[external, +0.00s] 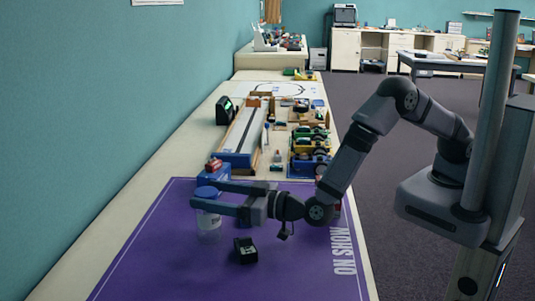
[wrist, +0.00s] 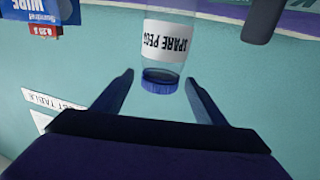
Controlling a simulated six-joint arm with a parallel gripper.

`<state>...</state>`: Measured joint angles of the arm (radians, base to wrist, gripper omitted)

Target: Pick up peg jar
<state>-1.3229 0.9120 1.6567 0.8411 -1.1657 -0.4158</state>
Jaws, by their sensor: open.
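The peg jar is a clear jar with a blue lid and a white label. It stands upright on the purple mat (external: 150,270) in the external view (external: 208,232). In the wrist view the jar (wrist: 165,42) appears upside down, its label reading "SPARE PEGS" and its lid toward my gripper. My gripper (external: 206,194) is open at lid height, its fingers pointing left. In the wrist view the fingertips (wrist: 159,76) show on either side of the lid, with a gap each side. The near finger hides part of the jar's top in the external view.
A blue wipes box (external: 212,176) with a red item on it stands just behind the jar. A small black object (external: 245,250) lies on the mat in front of my gripper. Toy vehicles and trays (external: 308,150) fill the table farther back. The front of the mat is clear.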

